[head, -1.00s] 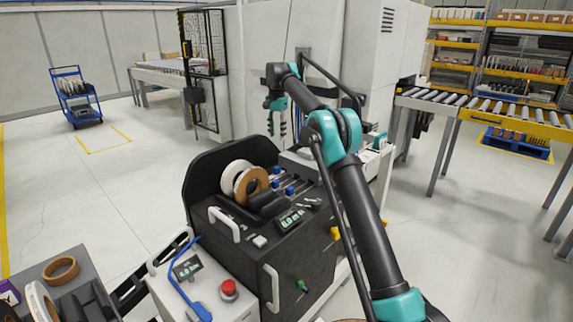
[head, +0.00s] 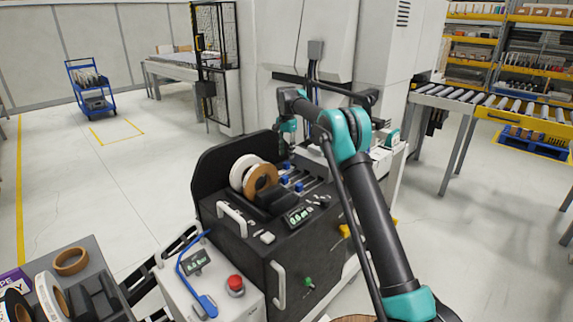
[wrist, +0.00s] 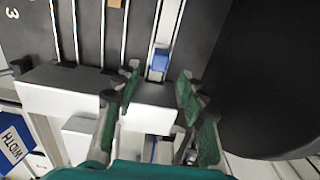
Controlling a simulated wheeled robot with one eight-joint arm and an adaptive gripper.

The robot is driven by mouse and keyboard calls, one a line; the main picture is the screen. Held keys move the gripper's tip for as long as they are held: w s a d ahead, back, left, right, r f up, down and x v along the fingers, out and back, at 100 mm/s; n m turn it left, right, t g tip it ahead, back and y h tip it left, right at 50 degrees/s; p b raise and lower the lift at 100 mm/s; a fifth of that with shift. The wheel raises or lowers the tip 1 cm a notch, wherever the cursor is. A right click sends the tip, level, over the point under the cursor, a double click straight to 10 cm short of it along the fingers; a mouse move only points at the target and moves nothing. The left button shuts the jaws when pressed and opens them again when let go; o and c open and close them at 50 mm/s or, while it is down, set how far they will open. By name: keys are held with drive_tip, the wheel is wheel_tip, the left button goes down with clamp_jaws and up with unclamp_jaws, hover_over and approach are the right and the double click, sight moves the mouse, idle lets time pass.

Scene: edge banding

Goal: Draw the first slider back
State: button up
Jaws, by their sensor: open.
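Blue sliders (head: 285,180) sit on parallel rails on top of the dark machine unit. In the wrist view, one blue slider (wrist: 160,60) sits on the rightmost visible rail. My gripper (wrist: 159,85) is open and empty, its green-padded fingers to the left and right of that rail. The blue slider shows in the gap, a little beyond the fingertips; I see no contact. In the head view, my gripper (head: 287,146) hangs at the far end of the rails, and its fingertips are hard to make out.
White and tan tape rolls (head: 262,178) stand beside the rails. A dark curved guard (head: 215,165) rises behind them. In the wrist view, a white block (wrist: 65,98) lies left of the fingers and a large black surface (wrist: 265,75) fills the right.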

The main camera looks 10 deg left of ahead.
sight(286, 163)
wheel_tip(286, 163, down, 6)
drive_tip(key=shift+f, duration=0.1)
idle(0.4)
clamp_jaws()
